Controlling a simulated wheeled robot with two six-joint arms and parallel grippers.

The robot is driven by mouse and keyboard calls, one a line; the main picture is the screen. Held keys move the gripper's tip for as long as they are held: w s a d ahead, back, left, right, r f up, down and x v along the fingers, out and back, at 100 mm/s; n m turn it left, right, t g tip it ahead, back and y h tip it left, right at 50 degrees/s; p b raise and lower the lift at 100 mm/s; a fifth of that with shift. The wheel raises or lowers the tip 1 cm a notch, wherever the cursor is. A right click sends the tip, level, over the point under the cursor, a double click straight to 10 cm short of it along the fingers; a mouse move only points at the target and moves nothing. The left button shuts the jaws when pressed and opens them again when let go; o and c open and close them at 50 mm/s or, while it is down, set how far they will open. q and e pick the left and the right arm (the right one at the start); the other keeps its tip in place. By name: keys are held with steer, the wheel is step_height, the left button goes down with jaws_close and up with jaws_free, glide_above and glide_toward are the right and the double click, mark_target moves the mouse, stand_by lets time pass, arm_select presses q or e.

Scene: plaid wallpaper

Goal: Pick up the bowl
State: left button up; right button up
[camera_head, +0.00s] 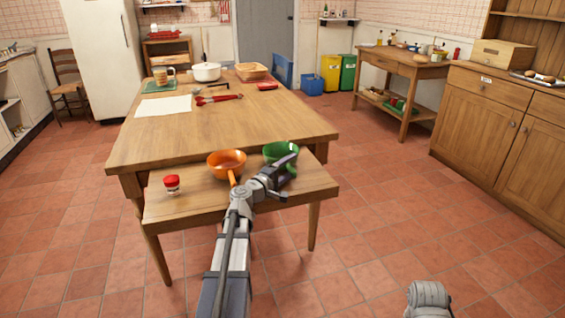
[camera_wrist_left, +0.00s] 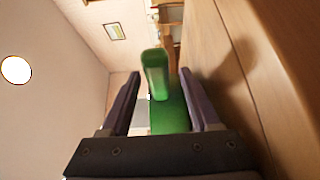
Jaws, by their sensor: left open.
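A green bowl (camera_head: 271,151) stands near the right end of the low bench in front of the table, partly hidden by my left gripper. An orange bowl (camera_head: 227,160) with a handle sits left of it. My left gripper (camera_head: 284,178) is at the near side of the green bowl. In the left wrist view, the green piece (camera_wrist_left: 155,72) shows between the two spread fingers of the left gripper (camera_wrist_left: 159,74), with gaps beside it. I cannot tell whether either finger touches it.
A red-capped jar (camera_head: 172,185) stands on the left of the bench (camera_head: 200,205). The large wooden table (camera_head: 220,125) behind holds a white pot (camera_head: 206,72), a paper sheet (camera_head: 163,105) and red utensils. The tiled floor at right is clear up to the cabinets (camera_head: 480,120).

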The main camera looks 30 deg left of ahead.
arm_select(q)
steer(key=shift+c, duration=0.2)
jaws_close()
stand_by(1.1)
